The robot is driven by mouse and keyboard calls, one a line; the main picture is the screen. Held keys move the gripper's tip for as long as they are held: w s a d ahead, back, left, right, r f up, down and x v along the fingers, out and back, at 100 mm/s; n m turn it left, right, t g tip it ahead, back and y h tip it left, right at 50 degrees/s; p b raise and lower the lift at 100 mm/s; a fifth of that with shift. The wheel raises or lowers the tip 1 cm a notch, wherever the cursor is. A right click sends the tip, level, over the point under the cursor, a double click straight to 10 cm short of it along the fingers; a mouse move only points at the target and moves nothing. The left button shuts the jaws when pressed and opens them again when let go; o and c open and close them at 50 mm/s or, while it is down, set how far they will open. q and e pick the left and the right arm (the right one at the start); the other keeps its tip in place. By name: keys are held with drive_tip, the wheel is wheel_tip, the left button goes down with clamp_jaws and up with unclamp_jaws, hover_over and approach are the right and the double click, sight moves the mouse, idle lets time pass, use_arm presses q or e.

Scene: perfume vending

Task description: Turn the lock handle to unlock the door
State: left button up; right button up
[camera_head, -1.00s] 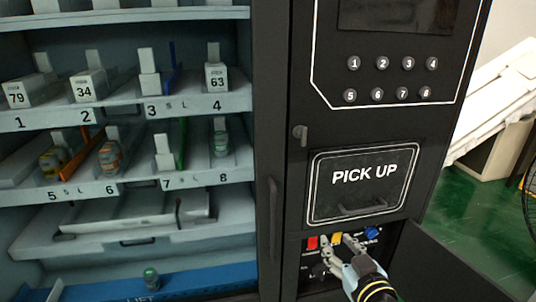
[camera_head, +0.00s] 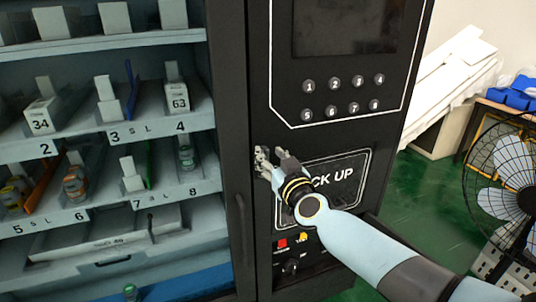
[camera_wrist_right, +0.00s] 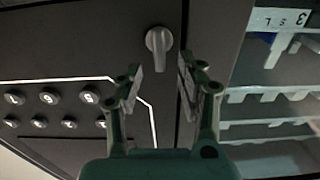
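The lock handle (camera_wrist_right: 158,42) is a small grey knob with a tapered lever on the black door panel (camera_wrist_right: 90,38). In the right wrist view it lies just beyond the fingertips, between their lines. My right gripper (camera_wrist_right: 160,78) is open, with one finger to each side and nothing between them. In the head view the right gripper (camera_head: 265,160) is at the panel, left of the pick-up hatch, and covers most or all of the lock handle. Contact with the handle cannot be told. My left gripper is not in view.
The pick-up hatch (camera_head: 350,165) is partly behind my right arm. Numbered buttons (camera_head: 333,84) are above it. A vertical door handle (camera_head: 240,235) stands at lower left, beside the product shelves (camera_head: 110,140). A fan (camera_head: 510,190) stands at right.

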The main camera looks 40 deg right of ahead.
drive_tip(key=shift+x, duration=1)
drive_tip(key=shift+c, duration=0.3)
clamp_jaws()
